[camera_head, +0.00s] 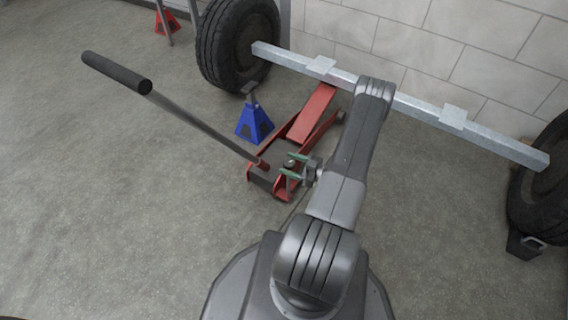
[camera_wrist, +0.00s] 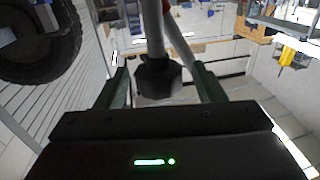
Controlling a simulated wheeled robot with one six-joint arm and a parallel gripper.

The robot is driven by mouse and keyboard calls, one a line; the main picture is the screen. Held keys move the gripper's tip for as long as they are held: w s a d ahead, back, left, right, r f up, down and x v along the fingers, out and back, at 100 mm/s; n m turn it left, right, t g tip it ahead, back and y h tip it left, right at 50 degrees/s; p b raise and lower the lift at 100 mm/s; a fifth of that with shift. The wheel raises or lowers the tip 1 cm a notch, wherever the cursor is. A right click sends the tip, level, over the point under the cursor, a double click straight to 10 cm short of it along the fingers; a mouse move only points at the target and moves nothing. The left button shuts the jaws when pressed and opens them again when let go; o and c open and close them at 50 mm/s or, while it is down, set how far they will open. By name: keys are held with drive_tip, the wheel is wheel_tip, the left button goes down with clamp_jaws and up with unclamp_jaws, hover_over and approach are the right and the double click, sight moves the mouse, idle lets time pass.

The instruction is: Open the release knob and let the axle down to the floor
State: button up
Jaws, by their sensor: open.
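A red floor jack (camera_head: 312,115) stands on the floor, its lift arm reaching toward the axle (camera_head: 415,105). The axle is a long grey square beam running along the wall, above the floor. The jack's long handle (camera_head: 200,122) leans up to the left, with a black grip. My gripper (camera_head: 291,167) is open at the jack's near end, its green fingers on either side of a small knob (camera_head: 291,162). In the wrist view, a dark knob-like part (camera_wrist: 158,80) sits between the spread fingers, apparently with gaps at both sides. Whether the fingers touch it is unclear.
A blue jack stand (camera_head: 254,124) stands left of the jack, close to the handle. Wheels (camera_head: 226,45) are at both ends of the axle. A red stand (camera_head: 167,22) is at the back left. Floor at the left and front is clear. A block wall closes the back.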

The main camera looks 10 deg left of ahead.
drive_tip(key=shift+w+a, duration=0.25)
drive_tip(key=shift+a, duration=1.05)
drive_tip(key=c, duration=1)
drive_tip(key=n+g+b, duration=0.2)
drive_tip(key=b, duration=0.1)
drive_tip(key=shift+f+g, duration=0.25)
drive_tip(key=shift+g, duration=0.15)
drive_tip(key=g+b, duration=0.1)
drive_tip(key=n+g, duration=0.1)
drive_tip(key=shift+s+g+b, duration=0.2)
drive_tip(key=shift+g+b, duration=0.1)
drive_tip(key=shift+b, duration=0.05)
drive_tip(key=shift+s+r+n+g+b, duration=0.2)
drive_tip(key=shift+n+g+b, duration=0.25)
drive_tip(key=shift+n+g, duration=0.5)
